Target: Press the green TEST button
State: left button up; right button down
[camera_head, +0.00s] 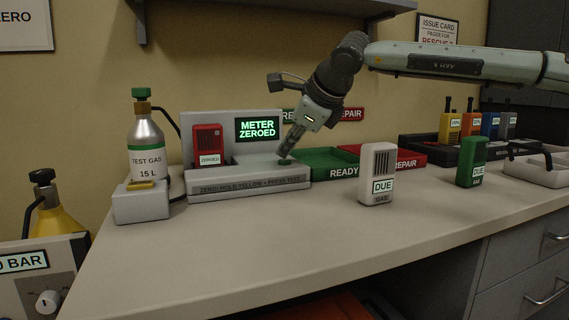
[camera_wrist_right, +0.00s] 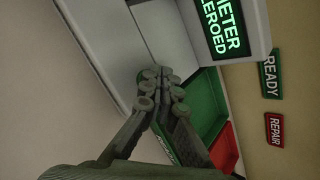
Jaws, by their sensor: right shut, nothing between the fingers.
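The grey calibration station (camera_head: 250,184) stands at the left of the bench, with a front label that seems to read "ZERO: HOLD YELLOW - PRESS TEST". A small green button (camera_head: 285,161) shows on its right end, mostly hidden by my right gripper (camera_head: 288,154). That gripper is shut and empty, pointing down with its tips at the button; I cannot tell whether they touch. In the wrist view its closed fingertips (camera_wrist_right: 164,82) hide the button. The lit screen (camera_head: 257,129) reads "METER ZEROED". A red meter (camera_head: 208,145) labelled "ZEROED" sits in the station. My left gripper is not in view.
A test gas bottle (camera_head: 146,150) stands left of the station, by a yellow button (camera_head: 141,185). The green READY tray (camera_head: 330,162) and red REPAIR tray (camera_head: 408,154) lie to the right. A white meter (camera_head: 378,174) and green meter (camera_head: 472,162) stand forward. The front bench is clear.

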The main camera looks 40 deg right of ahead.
aim_at(287, 161)
jog(key=shift+f+b, duration=0.45)
jog(key=shift+b, duration=0.1)
dwell(0.5)
jog(key=shift+r, duration=0.1)
dwell(0.3)
jog(key=shift+r+p, duration=0.5)
jog(key=shift+r, duration=0.2)
jog(key=shift+r, duration=0.1)
jog(key=shift+r+p, duration=1.75)
jog(key=shift+r, duration=0.75)
jog(key=shift+f, duration=0.1)
